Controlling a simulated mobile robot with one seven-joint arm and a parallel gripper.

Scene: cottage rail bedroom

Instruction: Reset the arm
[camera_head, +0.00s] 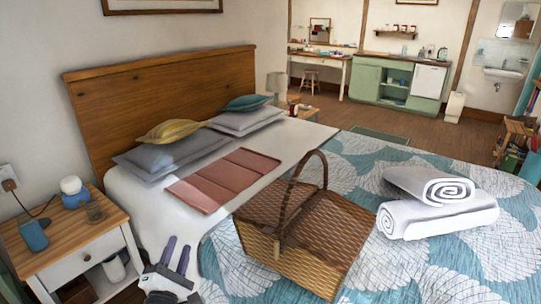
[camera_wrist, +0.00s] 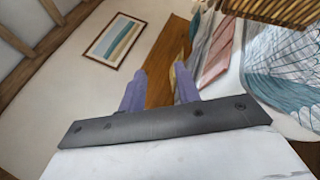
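My gripper (camera_head: 176,255) is at the bottom of the head view, beside the near edge of the bed and to the right of the nightstand. Its two purple-grey fingers point up and stand apart with a gap between them. The wrist view also shows the gripper (camera_wrist: 158,85) with both fingers apart and nothing between them. Most of my arm is out of view.
A wicker basket (camera_head: 262,218) and rolled white towels (camera_head: 440,219) lie on the bed (camera_head: 405,165). A wooden headboard (camera_head: 165,100) stands behind pillows.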

